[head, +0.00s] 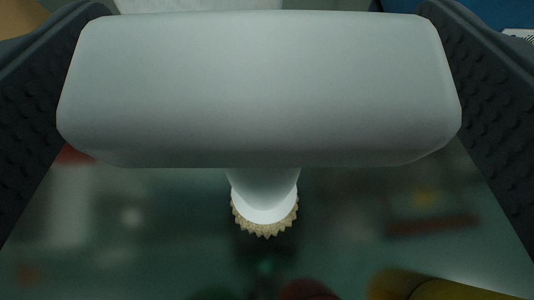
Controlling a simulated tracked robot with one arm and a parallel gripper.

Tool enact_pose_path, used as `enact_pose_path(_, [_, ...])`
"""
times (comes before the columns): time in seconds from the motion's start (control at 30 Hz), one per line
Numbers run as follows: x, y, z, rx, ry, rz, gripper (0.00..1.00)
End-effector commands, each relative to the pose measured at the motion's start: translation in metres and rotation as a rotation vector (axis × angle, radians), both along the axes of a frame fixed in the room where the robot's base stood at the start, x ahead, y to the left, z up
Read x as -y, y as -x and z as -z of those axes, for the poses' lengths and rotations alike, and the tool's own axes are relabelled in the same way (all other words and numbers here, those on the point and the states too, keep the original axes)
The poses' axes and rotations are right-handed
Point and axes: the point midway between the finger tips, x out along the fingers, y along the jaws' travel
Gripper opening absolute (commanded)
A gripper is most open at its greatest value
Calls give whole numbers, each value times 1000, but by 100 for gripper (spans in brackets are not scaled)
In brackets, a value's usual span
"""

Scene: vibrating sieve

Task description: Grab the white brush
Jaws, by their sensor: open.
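The white brush (260,90) fills the upper middle of the head view, very close to the camera. Its wide rounded white block lies across the picture, with a narrower white neck below it and tan bristles (266,228) at the far end. My gripper (262,95) is open, with a dark textured finger at the left edge and another at the right edge. The block lies between the two fingers. Its ends come close to them, and I cannot tell whether either finger touches it.
Below the brush is a blurred dark green surface (170,240) with reddish and yellowish patches. A yellow rounded object (440,289) shows at the bottom right and a dark red one (308,290) at the bottom middle. Something blue (500,12) is at the top right.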

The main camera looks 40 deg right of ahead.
Motion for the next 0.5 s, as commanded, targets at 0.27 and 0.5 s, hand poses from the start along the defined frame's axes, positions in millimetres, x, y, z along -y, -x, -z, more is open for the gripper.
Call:
enact_pose_path(0.27, [3, -3, 2, 1, 1, 1, 85])
enact_pose_path(0.5, [2, -3, 1, 1, 1, 1, 24])
